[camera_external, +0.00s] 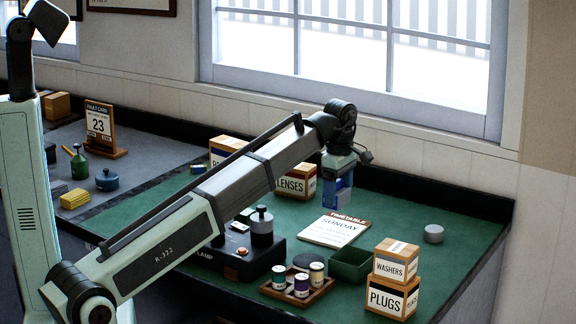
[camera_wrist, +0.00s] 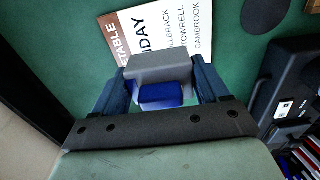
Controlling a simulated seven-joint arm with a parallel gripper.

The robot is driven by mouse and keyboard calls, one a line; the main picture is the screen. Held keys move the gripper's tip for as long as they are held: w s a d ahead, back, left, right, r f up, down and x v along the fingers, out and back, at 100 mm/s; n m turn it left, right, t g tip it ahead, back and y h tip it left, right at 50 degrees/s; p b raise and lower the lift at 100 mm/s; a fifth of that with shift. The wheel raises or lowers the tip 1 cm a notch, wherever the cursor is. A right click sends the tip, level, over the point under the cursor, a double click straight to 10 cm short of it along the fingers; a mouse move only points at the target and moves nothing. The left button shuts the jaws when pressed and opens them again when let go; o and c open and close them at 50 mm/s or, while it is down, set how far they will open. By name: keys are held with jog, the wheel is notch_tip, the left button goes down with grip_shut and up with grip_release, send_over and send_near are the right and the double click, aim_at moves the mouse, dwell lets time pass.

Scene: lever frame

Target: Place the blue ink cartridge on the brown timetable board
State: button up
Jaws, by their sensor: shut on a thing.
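My gripper (camera_external: 337,200) points down, shut on the blue ink cartridge (camera_wrist: 160,94). In the wrist view the cartridge shows a blue part and a grey block between my two dark blue fingers (camera_wrist: 160,85). In the external view the cartridge is partly hidden by the fingers. The timetable board (camera_external: 334,231), a white sheet with a brown heading strip, lies flat on the green bench top. It also shows in the wrist view (camera_wrist: 180,30), just beyond the cartridge and partly covered by it. The cartridge appears held above the bench near the board's brown-strip edge.
Boxes marked WASHERS (camera_external: 396,260) and PLUGS (camera_external: 393,297) are stacked at front right. A green tray (camera_external: 350,266), a tray of spools (camera_external: 297,290) and a black lamp unit (camera_external: 250,255) stand in front. A LENSES box (camera_external: 296,182) stands behind. A grey cylinder (camera_external: 433,233) is right.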

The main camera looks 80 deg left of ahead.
aim_at(339, 181)
jog(key=shift+f, duration=3.2)
jog(key=shift+f, duration=0.15)
jog(key=o, duration=1.1)
notch_tip(339, 181, up, 12)
jog(key=shift+r, duration=0.2)
jog(key=shift+d, duration=0.1)
